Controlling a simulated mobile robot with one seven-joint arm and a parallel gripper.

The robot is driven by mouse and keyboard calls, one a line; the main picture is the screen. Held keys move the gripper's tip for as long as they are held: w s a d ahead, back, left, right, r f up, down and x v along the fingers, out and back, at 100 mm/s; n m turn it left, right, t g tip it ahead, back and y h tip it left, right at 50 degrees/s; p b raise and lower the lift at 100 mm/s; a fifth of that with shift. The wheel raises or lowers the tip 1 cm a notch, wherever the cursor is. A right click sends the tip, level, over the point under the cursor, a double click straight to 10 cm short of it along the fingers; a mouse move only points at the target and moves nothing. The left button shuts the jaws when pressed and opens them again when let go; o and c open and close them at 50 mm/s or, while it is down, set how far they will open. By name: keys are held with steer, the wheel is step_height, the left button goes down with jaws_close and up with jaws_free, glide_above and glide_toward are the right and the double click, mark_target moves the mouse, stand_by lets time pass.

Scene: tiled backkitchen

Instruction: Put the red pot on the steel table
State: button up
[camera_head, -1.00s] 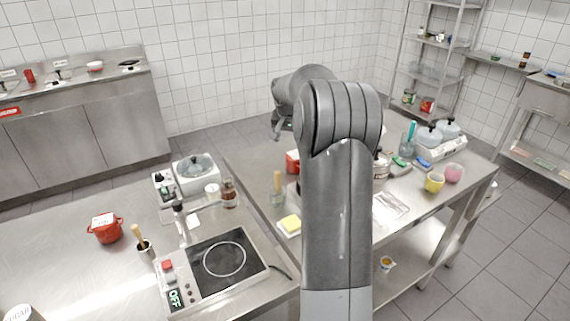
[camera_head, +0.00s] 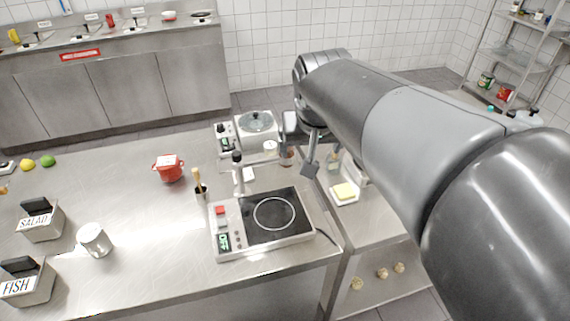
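A red pot (camera_head: 169,173) with two small handles and a pale top stands upright on the steel table (camera_head: 125,190), left of the hot plate. My gripper (camera_head: 309,168) hangs at the end of my arm, near the right back corner of the hot plate and well to the right of the pot. It is small and dark in the head view, and its finger gap cannot be made out. I see nothing clearly held in it.
A hot plate (camera_head: 262,224), utensil holder (camera_head: 201,191) and white cooker (camera_head: 257,127) stand right of the pot. A metal can (camera_head: 95,240) and labelled bins (camera_head: 40,222) are at left. The surface between can and pot is clear. A sponge dish (camera_head: 344,193) lies at right.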

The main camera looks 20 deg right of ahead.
steer(key=s+a+f+n, duration=0.1)
steer(key=s+a+f, duration=0.1)
steer(key=s, duration=0.3)
steer(key=s+a+f+n+y, duration=0.1)
steer(key=s+a+f, duration=0.1)
steer(key=s, duration=0.4)
steer(key=shift+a+f+t, duration=0.2)
steer(key=shift+a+t, duration=0.05)
steer(key=shift+t, duration=0.05)
